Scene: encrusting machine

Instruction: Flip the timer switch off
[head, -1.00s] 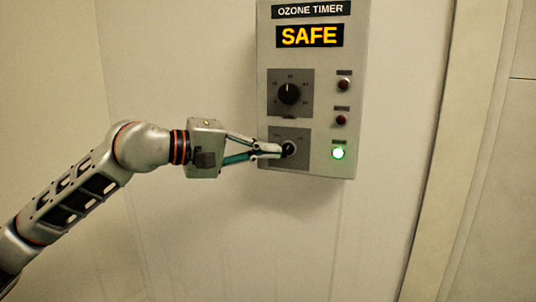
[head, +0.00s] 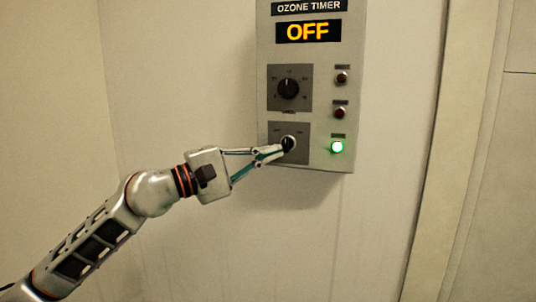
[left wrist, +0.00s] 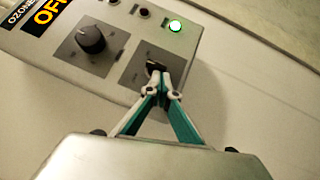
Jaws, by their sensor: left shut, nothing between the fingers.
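The ozone timer box (head: 325,115) is a grey panel on the wall, and its display (head: 308,31) reads OFF. The timer switch (head: 289,143) is a dark knob on the lower grey plate. My left gripper (head: 279,149) is shut with its fingertips at the switch, coming from the lower left. In the left wrist view the shut fingertips (left wrist: 164,88) are at the switch (left wrist: 154,68) and partly hide it; I cannot tell whether they touch it. My right gripper is not in view.
A larger black dial (head: 288,88) sits above the switch. Two dark red lamps (head: 341,77) and a lit green lamp (head: 337,147) line the box's right side. A vertical wall trim (head: 440,150) stands further right. The wall below the box is clear.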

